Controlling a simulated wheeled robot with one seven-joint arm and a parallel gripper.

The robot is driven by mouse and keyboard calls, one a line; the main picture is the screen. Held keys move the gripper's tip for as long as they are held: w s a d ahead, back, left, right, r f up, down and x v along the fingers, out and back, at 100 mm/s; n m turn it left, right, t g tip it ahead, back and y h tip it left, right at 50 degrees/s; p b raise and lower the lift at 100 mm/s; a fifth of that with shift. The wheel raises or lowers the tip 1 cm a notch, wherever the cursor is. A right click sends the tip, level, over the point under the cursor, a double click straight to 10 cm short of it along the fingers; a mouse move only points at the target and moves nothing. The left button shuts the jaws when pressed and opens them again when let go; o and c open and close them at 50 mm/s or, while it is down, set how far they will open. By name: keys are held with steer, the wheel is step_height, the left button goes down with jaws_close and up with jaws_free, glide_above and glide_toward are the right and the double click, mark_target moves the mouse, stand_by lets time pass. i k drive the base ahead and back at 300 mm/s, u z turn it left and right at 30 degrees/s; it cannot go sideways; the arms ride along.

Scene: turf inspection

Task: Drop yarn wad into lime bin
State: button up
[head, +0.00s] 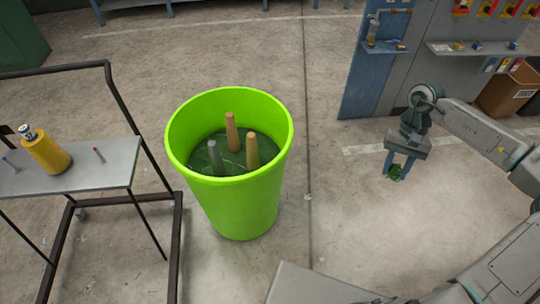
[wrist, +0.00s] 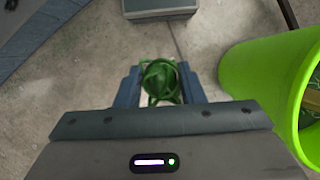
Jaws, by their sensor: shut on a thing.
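The lime bin (head: 240,207) stands on the concrete floor at the middle of the head view, upright and open at the top. Several upright pegs, two wooden and one grey, show inside it. My gripper (head: 398,168) is to the right of the bin, apart from it, and shut on the green yarn wad (head: 396,173). In the wrist view the yarn wad (wrist: 160,80) sits between the two fingers of my gripper (wrist: 160,88). The lime bin (wrist: 236,75) also shows at the right edge of the wrist view.
A metal cart (head: 112,180) with a yellow cylinder (head: 46,154) on its shelf stands left of the bin. A blue-grey tool panel (head: 376,70) and a cardboard box (head: 507,92) are at the back right. The floor between bin and gripper is clear.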

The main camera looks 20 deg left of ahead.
mark_target(238, 161)
steer(key=i, duration=1.4)
steer(key=u, duration=2.75)
steer(key=i, duration=0.5)
steer(key=z, duration=0.05)
